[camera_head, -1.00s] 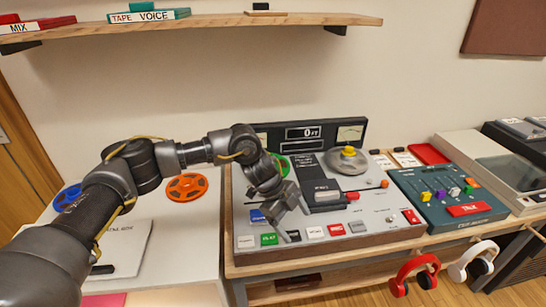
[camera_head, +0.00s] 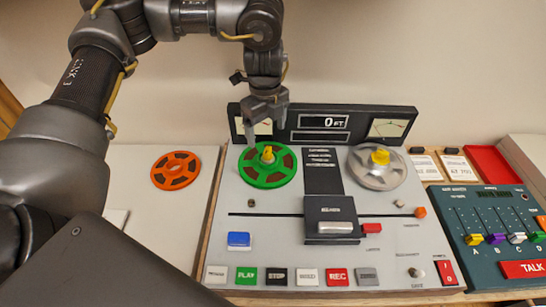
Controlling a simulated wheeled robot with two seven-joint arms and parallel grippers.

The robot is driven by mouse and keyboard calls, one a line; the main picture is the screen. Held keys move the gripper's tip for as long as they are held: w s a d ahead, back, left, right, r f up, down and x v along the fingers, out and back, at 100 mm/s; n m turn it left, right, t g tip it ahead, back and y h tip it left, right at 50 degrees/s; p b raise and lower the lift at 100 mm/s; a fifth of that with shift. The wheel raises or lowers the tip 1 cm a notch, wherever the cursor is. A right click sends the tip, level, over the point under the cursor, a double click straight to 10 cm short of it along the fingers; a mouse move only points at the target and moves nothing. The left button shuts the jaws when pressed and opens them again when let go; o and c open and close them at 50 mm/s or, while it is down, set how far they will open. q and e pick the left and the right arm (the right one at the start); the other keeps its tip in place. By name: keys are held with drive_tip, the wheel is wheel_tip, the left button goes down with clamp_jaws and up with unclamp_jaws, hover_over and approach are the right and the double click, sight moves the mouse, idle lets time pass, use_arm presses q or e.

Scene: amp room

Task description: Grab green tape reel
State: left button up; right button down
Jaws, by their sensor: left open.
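The green tape reel (camera_head: 284,178) lies flat on the left spindle of the tape machine (camera_head: 240,212), with a yellow knob (camera_head: 267,154) at its hub. My left gripper (camera_head: 265,138) points down at the reel's back edge, its fingers apart and nothing between them. It looks to be above the reel, but I cannot tell how large the gap is. My right gripper is not in view.
A silver reel (camera_head: 377,177) sits on the machine's right spindle. The meter panel (camera_head: 325,122) stands close behind my gripper. An orange reel (camera_head: 175,170) lies on the white surface to the left. A mixer (camera_head: 490,225) stands at right.

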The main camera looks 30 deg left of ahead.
sight(268, 150)
use_arm(q)
drive_tip(key=shift+s+f, duration=0.3)
drive_tip(key=shift+f, duration=0.3)
drive_tip(key=shift+s+f, duration=0.25)
drive_tip(key=shift+f, duration=0.3)
drive_tip(key=shift+w+f, duration=0.3)
drive_tip(key=shift+f, duration=0.2)
drive_tip(key=shift+w+f, duration=0.25)
drive_tip(key=shift+f, duration=0.2)
drive_tip(key=shift+w+f, duration=0.55)
drive_tip(key=shift+f, duration=0.1)
drive_tip(key=shift+s, duration=0.15)
drive_tip(key=shift+s+f, duration=0.1)
drive_tip(key=shift+s, duration=0.15)
drive_tip(key=f, duration=0.4)
drive_tip(key=shift+w, duration=0.2)
drive_tip(key=shift+f, duration=0.5)
drive_tip(key=shift+c, duration=0.7)
drive_tip(key=c, duration=1.2)
drive_tip(key=shift+o, duration=0.2)
drive_tip(key=shift+r, duration=0.1)
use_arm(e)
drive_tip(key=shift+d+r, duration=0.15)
